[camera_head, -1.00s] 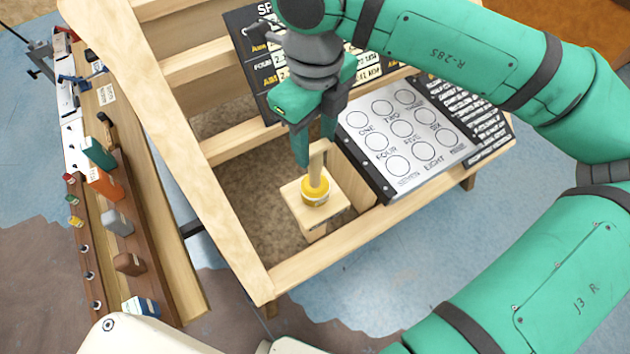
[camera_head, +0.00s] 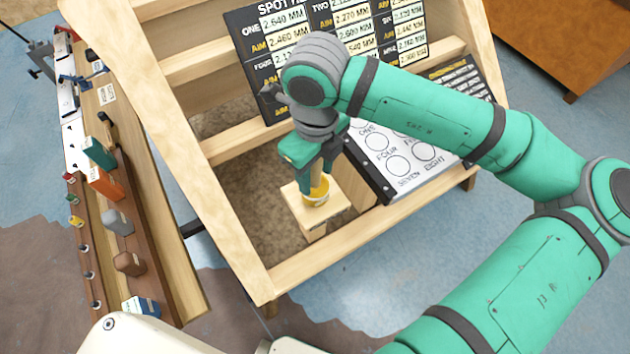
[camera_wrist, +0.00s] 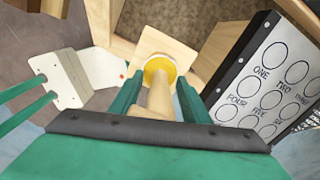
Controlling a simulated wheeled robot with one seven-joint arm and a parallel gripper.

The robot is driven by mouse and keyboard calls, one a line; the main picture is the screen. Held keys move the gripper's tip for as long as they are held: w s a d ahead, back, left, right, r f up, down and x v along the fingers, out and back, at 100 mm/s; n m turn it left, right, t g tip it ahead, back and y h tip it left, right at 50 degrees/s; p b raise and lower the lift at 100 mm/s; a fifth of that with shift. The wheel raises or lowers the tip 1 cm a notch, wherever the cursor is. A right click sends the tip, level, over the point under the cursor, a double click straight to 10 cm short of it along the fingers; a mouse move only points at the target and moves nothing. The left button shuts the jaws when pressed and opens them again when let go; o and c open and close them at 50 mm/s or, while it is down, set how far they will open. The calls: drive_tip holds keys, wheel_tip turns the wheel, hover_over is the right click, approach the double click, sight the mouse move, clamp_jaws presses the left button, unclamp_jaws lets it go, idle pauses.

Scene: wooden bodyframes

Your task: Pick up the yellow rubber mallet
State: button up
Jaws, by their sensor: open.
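The yellow rubber mallet (camera_head: 317,193) stands head down on a small square wooden block (camera_head: 330,211) inside the wooden frame, its pale handle pointing up. In the wrist view its round yellow head (camera_wrist: 160,71) shows ahead of the fingertips, with the wooden handle (camera_wrist: 161,98) running back toward the palm. My gripper (camera_head: 314,180) is above the block, pointing down, its green fingers on either side of the handle. In the wrist view my gripper (camera_wrist: 158,90) is open, with the handle between its fingers. Whether a finger touches the handle, I cannot tell.
A tilted board with numbered circles (camera_head: 400,163) lies close to the right of my gripper. A dark lettered panel (camera_head: 330,30) stands behind. The wooden frame's rails (camera_head: 230,225) surround the block. A rack with several small tools (camera_head: 110,185) stands at the left.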

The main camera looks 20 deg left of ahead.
drive_tip(key=shift+w, duration=0.15)
drive_tip(key=shift+s, duration=0.2)
drive_tip(key=c, duration=1)
drive_tip(key=shift+d, duration=0.1)
clamp_jaws()
